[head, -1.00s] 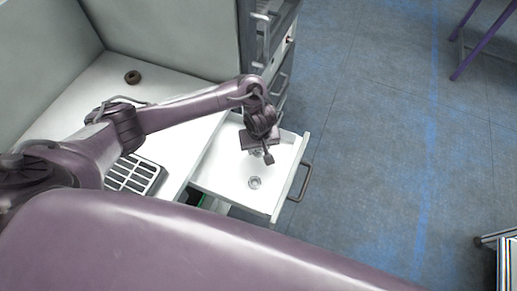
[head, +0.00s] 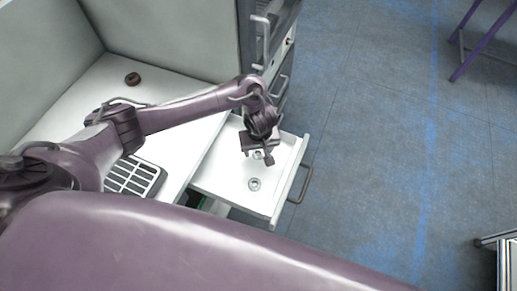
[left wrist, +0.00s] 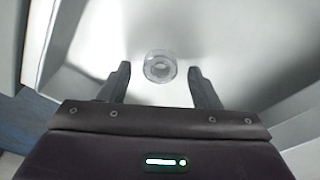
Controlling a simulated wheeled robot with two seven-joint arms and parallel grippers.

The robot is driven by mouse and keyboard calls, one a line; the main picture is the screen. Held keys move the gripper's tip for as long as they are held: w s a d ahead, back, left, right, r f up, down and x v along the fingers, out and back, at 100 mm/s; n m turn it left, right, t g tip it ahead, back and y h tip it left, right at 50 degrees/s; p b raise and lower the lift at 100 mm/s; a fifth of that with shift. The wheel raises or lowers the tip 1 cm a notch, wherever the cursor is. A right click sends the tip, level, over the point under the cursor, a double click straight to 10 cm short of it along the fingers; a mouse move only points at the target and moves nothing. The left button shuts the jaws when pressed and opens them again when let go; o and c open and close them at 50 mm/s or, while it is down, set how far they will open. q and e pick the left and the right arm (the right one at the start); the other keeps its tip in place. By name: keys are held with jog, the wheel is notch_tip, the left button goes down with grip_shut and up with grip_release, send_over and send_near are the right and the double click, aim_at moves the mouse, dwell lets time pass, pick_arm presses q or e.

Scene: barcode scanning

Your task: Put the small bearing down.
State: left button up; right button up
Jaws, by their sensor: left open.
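A small silver bearing (head: 257,155) sits in the white open drawer (head: 226,188), just under my left gripper (head: 258,157). In the left wrist view the small bearing (left wrist: 160,66) lies between and slightly beyond the two fingertips, with a gap on each side. The left gripper is open and holds nothing. A second silver ring-shaped bearing (head: 254,184) lies in the drawer closer to its front, apart from the gripper. My right gripper is not in view.
A dark ring (head: 133,78) lies on the white counter at the back left. A grey slotted tray (head: 133,177) stands on the counter left of the drawer. The drawer's handle (head: 301,184) sticks out to the right over clear blue floor.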

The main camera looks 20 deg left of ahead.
aim_at(259, 157)
pick_arm(q)
notch_tip(259, 157, up, 11)
jog(key=s+p, duration=0.1)
jog(key=p, duration=0.5)
jog(key=shift+d, duration=0.3)
jog(key=shift+s, duration=0.1)
